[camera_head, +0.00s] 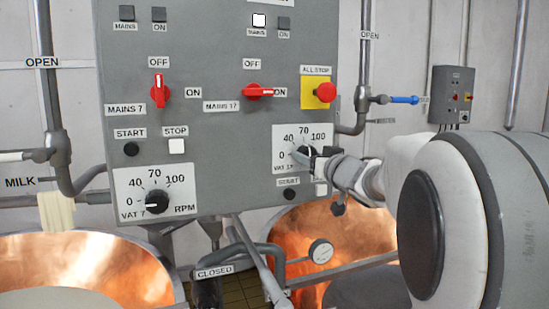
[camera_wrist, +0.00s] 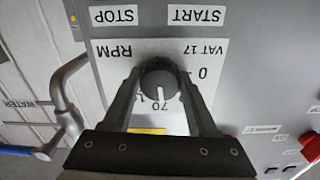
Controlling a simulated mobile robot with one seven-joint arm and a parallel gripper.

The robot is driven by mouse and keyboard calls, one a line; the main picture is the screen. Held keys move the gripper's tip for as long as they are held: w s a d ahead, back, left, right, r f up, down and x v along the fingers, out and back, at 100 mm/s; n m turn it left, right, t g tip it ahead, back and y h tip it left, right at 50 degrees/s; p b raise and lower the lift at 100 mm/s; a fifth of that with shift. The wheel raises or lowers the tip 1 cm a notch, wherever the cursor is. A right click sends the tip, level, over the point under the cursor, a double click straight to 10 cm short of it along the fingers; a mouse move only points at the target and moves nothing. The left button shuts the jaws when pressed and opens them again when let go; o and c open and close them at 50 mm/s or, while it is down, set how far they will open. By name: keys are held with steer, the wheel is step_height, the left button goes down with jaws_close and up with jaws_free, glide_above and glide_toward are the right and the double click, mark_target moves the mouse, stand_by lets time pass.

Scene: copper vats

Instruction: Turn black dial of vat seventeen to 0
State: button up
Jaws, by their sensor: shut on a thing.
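The black dial of vat 17 (camera_head: 303,153) is on a white scale plate (camera_head: 283,140) at the lower right of the grey panel, partly hidden by my gripper. In the wrist view, which is upside down, the dial (camera_wrist: 159,82) sits between my two fingers, and its white mark points close to 70. The 0 (camera_wrist: 203,72) is readable to the right there; the 40 is hidden behind a finger. My gripper (camera_wrist: 161,78) is shut on the dial, one finger on each side. It reaches in from the right in the head view (camera_head: 314,158).
The vat 7 dial (camera_head: 157,201) is at lower left, pointing near 0. The red mains 17 switch (camera_head: 258,91) points to ON, the mains 7 switch (camera_head: 159,90) to OFF. The all-stop button (camera_head: 326,92) is above my gripper. Pipes and copper vats (camera_head: 335,238) lie below.

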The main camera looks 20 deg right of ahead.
steer(key=n+b, duration=0.1)
steer(key=n, duration=0.3)
steer(key=shift+d+f, duration=0.1)
steer(key=n+b, duration=0.1)
steer(key=n, duration=0.4)
steer(key=n+b, duration=0.2)
steer(key=n, duration=0.2)
steer(key=shift+n+b, duration=0.65)
steer(key=shift+n, duration=1.45)
steer(key=o, duration=1.4)
